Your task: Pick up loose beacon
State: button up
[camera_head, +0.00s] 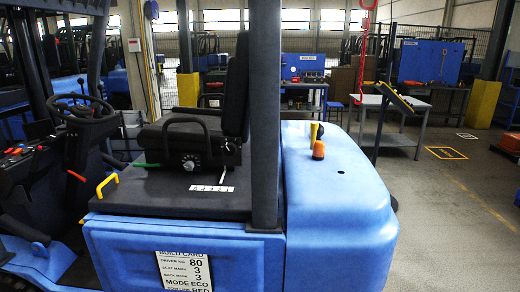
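A small orange beacon (318,150) is on the top of the blue counterweight (345,200), near its left side. It looks roughly upright, with its lower part too small to make out. A thin yellow piece (313,132) stands just behind it, and I cannot tell whether the two touch. A small dark spot, perhaps a hole, is on the counterweight to the right of the beacon. My gripper is not in view.
A dark upright post (265,120) rises just left of the counterweight. The black seat (195,140) and steering wheel (82,110) are further left. A build card (185,270) is on the blue side panel. Behind stands a grey table (385,102). Open floor lies right.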

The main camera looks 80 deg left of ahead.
aim_at(318, 151)
jog(key=u, duration=1.85)
